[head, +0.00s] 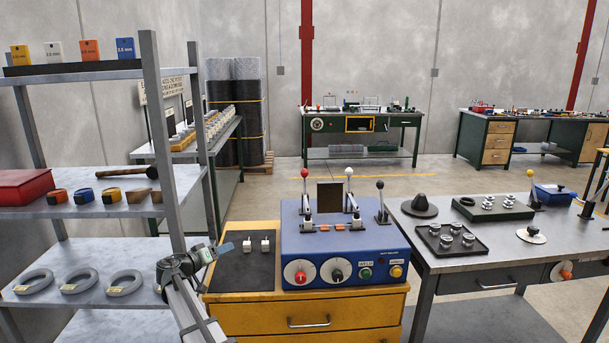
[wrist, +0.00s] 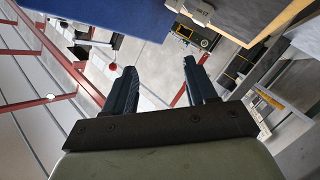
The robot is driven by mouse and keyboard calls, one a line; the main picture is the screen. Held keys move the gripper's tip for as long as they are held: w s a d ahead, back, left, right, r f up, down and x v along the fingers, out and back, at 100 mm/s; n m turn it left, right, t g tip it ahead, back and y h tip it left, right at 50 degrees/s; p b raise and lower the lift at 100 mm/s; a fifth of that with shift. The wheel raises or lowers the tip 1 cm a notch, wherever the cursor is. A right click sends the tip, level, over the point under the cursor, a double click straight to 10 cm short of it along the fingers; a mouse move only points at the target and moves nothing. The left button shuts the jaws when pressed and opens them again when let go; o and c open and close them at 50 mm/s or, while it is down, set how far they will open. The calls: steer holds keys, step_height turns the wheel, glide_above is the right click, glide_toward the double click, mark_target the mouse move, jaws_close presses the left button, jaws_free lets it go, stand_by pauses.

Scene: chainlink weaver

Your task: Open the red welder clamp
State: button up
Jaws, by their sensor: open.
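The blue welder (head: 345,255) stands on the yellow cabinet. The red welder clamp (head: 305,173) is a lever with a red ball knob at the welder's left, its handle upright. A white-knobbed lever (head: 349,172) and a black-knobbed lever (head: 380,185) stand to its right. My gripper (head: 226,248) is open and empty, left of the welder and lower than the red knob, apart from it. In the wrist view my open fingers (wrist: 160,66) show nothing between them but distant room. A small red ball (wrist: 112,66) appears left of the fingers, apart from them.
A dark mat (head: 240,272) with two small white pieces lies left of the welder. The metal shelf (head: 165,150) stands close to my arm's left. A grey table (head: 470,255) with trays is at the right. The air above the welder is clear.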

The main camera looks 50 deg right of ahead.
steer(key=d+r+m+h, duration=0.1)
steer(key=d+r+m, duration=0.2)
steer(key=d+r, duration=0.3)
steer(key=d+r+m, duration=0.2)
steer(key=d+r, duration=0.1)
steer(key=d, duration=0.5)
steer(key=m+g+h, duration=0.1)
steer(key=m+g, duration=0.1)
steer(key=m, duration=0.2)
glide_toward(302, 173)
steer(key=d, duration=1.1)
steer(key=shift+d+f, duration=0.15)
steer(key=shift+d, duration=0.15)
steer(key=shift+c, duration=0.4)
jaws_close()
